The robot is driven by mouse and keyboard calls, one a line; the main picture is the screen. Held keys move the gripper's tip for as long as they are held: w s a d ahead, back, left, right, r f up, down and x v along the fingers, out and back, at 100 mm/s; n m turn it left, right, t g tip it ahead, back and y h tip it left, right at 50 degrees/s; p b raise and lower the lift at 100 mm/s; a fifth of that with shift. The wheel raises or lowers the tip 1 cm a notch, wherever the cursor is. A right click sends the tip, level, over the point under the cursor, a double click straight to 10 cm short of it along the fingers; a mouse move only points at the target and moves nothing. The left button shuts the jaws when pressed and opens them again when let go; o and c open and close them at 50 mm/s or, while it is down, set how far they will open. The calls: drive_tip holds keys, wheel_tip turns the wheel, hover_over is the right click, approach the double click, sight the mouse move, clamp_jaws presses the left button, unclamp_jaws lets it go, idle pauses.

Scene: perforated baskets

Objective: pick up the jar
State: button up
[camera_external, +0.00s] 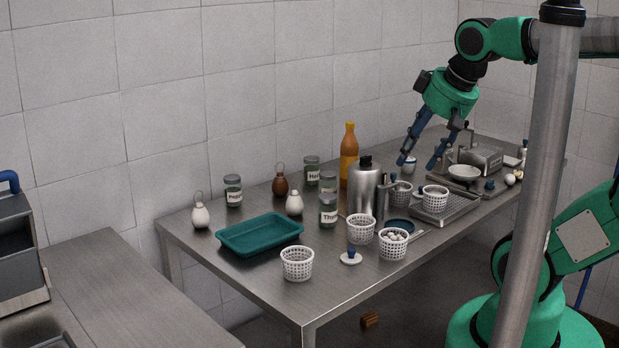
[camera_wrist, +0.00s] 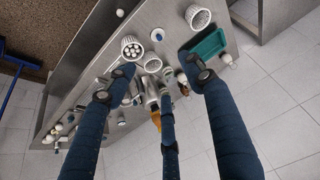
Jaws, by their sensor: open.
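Several small glass jars with white labels stand upright on the metal table. One jar (camera_external: 328,210) is in front, right of the teal tray; another jar (camera_external: 328,182) is just behind it. A third jar (camera_external: 311,170) is near the wall, and one more jar (camera_external: 233,190) stands behind the tray. Which one the task means I cannot tell. My gripper (camera_external: 420,160) is open and empty, pointing down above the table's right part, well right of these jars. In the wrist view its blue fingers (camera_wrist: 160,76) are spread over the table; the jars are too small to identify there.
A metal flask (camera_external: 362,190) and an orange bottle (camera_external: 349,155) stand between the jars and my gripper. White perforated baskets (camera_external: 297,263) line the front edge. The teal tray (camera_external: 258,235) lies left. A metal tray (camera_external: 447,213) and a scale-like device (camera_external: 481,158) are at right.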

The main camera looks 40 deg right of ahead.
drive_tip(key=shift+o, duration=0.5)
drive_tip(key=shift+w+r, duration=0.1)
drive_tip(key=w+d+r+n+g+p, duration=0.1)
drive_tip(key=w+d+p, duration=0.15)
drive_tip(key=w, duration=0.75)
drive_tip(key=w+d+n+g+p, duration=0.15)
drive_tip(key=w+p, duration=0.25)
drive_tip(key=w, duration=0.6)
drive_tip(key=w+d+f+n+g+p, duration=0.1)
drive_tip(key=w+d+f+p, duration=0.2)
drive_tip(key=w+f, duration=0.4)
drive_tip(key=w+d+f+n+g+p, duration=0.1)
drive_tip(key=w+d+f+g+p, duration=0.1)
drive_tip(key=w+f, duration=0.5)
drive_tip(key=shift+w+d+p, duration=0.5)
drive_tip(key=shift+w+p, duration=0.2)
drive_tip(key=shift+w, duration=0.45)
drive_tip(key=shift+f, duration=0.1)
